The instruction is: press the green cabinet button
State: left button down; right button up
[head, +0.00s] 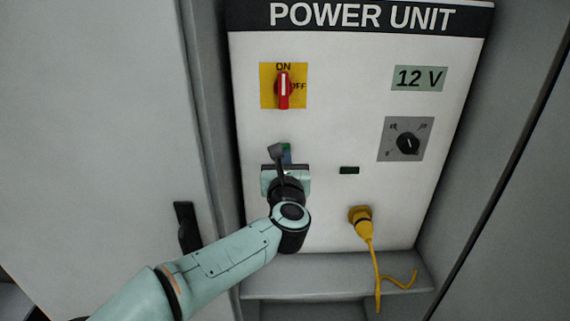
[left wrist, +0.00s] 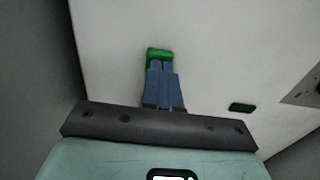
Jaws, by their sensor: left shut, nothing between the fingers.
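The green button (left wrist: 159,52) is on the white cabinet panel, straight beyond my left gripper's fingertips in the left wrist view. Its lower part is hidden behind the fingers. In the head view only a small dark green bit of the button (head: 287,147) shows, mostly covered by my gripper and wrist. My left gripper (left wrist: 160,68) has its blue fingers shut together with nothing between them. The fingertips overlap the button in the picture; I cannot tell whether they touch it. My right gripper is not in view.
The panel, headed "POWER UNIT", carries a red rotary switch (head: 284,90) on a yellow plate, a 12 V display (head: 419,78), a black dial (head: 407,143), a small dark green rectangle (head: 349,170) and a yellow plug (head: 361,220) with its cable. Grey cabinet walls flank it.

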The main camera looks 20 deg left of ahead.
pick_arm(q)
jog(key=shift+w+a, duration=0.1)
jog(key=shift+w, duration=0.25)
